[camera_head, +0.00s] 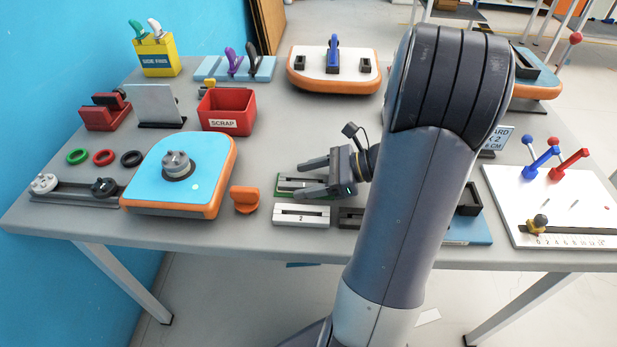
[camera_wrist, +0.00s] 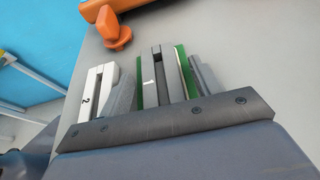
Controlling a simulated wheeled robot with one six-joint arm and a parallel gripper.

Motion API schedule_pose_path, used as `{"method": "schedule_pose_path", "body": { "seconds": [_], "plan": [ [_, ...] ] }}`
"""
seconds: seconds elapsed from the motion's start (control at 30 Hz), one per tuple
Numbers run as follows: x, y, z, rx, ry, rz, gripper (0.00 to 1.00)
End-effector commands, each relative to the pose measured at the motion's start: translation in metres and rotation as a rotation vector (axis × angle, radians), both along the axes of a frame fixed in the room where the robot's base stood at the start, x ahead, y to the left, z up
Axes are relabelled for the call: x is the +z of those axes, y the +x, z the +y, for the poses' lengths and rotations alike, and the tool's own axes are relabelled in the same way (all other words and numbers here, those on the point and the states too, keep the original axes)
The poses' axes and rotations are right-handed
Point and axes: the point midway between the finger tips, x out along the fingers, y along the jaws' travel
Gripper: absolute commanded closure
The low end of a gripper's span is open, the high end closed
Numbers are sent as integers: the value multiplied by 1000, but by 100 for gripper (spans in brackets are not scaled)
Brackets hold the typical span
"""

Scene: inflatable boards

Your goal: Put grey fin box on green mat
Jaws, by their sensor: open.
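The grey fin box, slotted and marked 1, sits on the green mat (camera_wrist: 150,92) in the wrist view (camera_wrist: 168,84). Green shows along both of its long sides. In the head view the box (camera_head: 313,180) and mat (camera_head: 286,184) are partly hidden behind my gripper (camera_head: 297,179). My gripper is open, with one finger on each side of the box. In the wrist view the gripper (camera_wrist: 154,66) shows gaps between its fingers and the box. The box's near end is hidden by the gripper body.
A white slotted box marked 2 (camera_head: 302,215) stands just in front, with a dark box (camera_head: 350,217) beside it. An orange knob (camera_head: 245,199) and a blue-topped board (camera_head: 201,161) lie to the left. A red scrap bin (camera_head: 228,110) stands behind.

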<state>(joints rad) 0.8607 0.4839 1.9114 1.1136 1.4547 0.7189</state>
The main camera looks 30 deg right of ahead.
Motion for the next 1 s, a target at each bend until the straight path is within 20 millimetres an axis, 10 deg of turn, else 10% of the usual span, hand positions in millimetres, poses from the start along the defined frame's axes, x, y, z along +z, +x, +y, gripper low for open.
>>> {"method": "schedule_pose_path", "body": {
  "seconds": [1.0],
  "plan": [
    [49,-62,-92,0,0,0,39]
  ]
}}
